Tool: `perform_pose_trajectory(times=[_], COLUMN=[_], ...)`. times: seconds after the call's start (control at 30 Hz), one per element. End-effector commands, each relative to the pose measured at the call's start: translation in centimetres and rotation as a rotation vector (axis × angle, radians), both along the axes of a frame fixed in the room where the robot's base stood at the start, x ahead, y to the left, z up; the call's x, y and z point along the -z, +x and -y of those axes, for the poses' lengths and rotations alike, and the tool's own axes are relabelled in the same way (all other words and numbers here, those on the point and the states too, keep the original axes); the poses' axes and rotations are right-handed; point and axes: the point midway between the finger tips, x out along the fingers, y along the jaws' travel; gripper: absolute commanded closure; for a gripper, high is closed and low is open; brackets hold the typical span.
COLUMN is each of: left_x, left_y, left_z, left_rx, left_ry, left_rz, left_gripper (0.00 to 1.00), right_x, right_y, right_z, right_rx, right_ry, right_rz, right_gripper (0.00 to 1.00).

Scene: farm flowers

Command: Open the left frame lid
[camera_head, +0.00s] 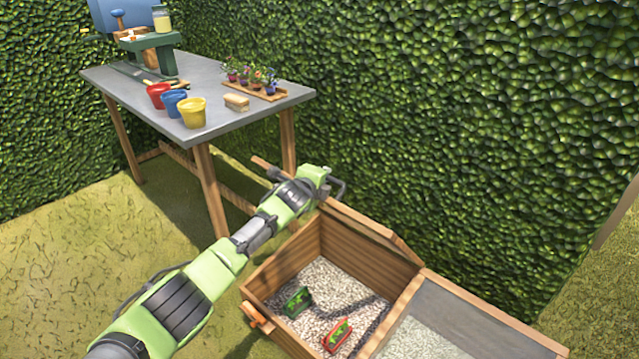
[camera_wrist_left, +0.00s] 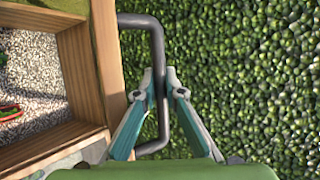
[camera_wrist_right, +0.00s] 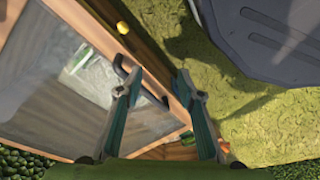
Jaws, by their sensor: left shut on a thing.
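The wooden frame box (camera_head: 262,272) has its left compartment uncovered. The left frame lid (camera_head: 375,232) stands raised at the back of that compartment, seen nearly edge-on. In the left wrist view, my left gripper (camera_wrist_left: 160,80) is shut on the dark bar handle (camera_wrist_left: 140,20) of this lid, with the bar between its fingers. In the head view my left gripper (camera_head: 335,183) is at the lid's far left end. My right gripper (camera_wrist_right: 160,82) is open and empty above the frame's front edge. A dark handle (camera_wrist_right: 125,72) lies close by its left finger.
The right frame lid (camera_head: 480,315) is down over its compartment. A green item (camera_head: 297,302) and a red item (camera_head: 337,335) lie on gravel in the left compartment. A table (camera_head: 225,85) with pots and flowers stands behind at left. A hedge (camera_head: 450,120) is close behind the frame.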

Motion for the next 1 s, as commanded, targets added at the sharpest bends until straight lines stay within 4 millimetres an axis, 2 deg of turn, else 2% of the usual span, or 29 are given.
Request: perform_pose_trajectory(times=[0.4,0.43,0.5,0.7,0.8,1.0], left_x=[-0.36,-0.35,-0.31,-0.12,-0.11,-0.36], left_y=[0.20,0.20,0.18,0.13,0.08,-0.70], left_z=[0.14,0.14,0.14,0.09,0.07,-0.12], left_rx=[0.002,0.002,0.002,0.000,0.000,0.001], left_ry=[-0.002,-0.002,-0.002,-0.001,0.000,-0.003], left_rz=[0.005,0.005,0.004,0.002,0.001,0.001], left_gripper=[1.00,0.85,0.72,0.72,0.72,0.72], right_x=[0.14,0.15,0.16,0.25,0.02,0.06], right_y=[-0.88,-0.88,-0.89,-0.82,0.02,-0.20], right_z=[0.07,0.07,0.08,0.12,0.12,0.09], right_rx=[0.000,0.000,0.000,0.000,-0.002,-0.001], right_ry=[0.000,0.000,-0.001,-0.001,-0.001,-0.001], right_rz=[-0.011,-0.011,-0.011,-0.012,0.001,-0.002], right_gripper=[0.65,0.65,0.65,0.65,0.65,0.65])
